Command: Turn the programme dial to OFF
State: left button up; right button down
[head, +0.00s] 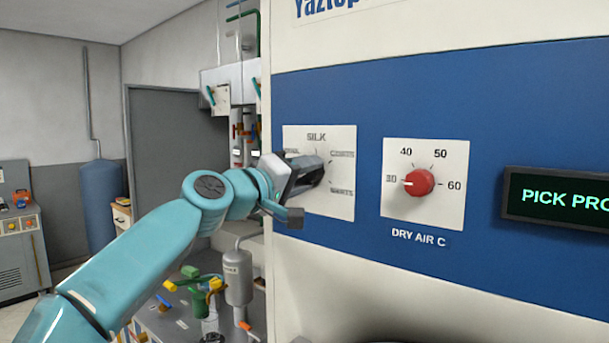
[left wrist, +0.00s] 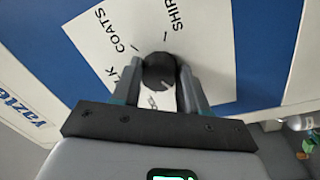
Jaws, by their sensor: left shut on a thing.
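The programme dial (left wrist: 159,71) is a dark round knob on a white plate (left wrist: 108,40) in the left wrist view. My left gripper (left wrist: 162,80) is shut on it, one finger on either side. In the head view the white plate (head: 342,205) reads SILK, COATS and SHIRTS. My left gripper (head: 312,176) comes in from the left there and hides most of the dial and the label at the plate's left. I cannot tell for sure which label the dial points to. No OFF label is readable. My right gripper is not in view.
A red dial (head: 418,182) marked DRY AIR C sits on a second plate to the right, pointing near 30. A dark display (head: 560,199) with green text reads PICK PRO, cut off at the edge. Below left, a bench holds valves and a grey canister (head: 238,276).

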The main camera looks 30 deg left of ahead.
pick_arm(q)
jog(key=o, duration=1.1)
jog(key=shift+c, duration=0.2)
jog(key=shift+s, duration=0.1)
jog(key=shift+s+a+f+b, duration=0.1)
jog(key=shift+s+b, duration=0.25)
jog(key=s+a+f+b, duration=0.1)
jog(key=s+b, duration=0.4)
jog(key=s, duration=1)
jog(key=shift+s+a+b, duration=0.15)
jog(key=shift+a+b, duration=0.25)
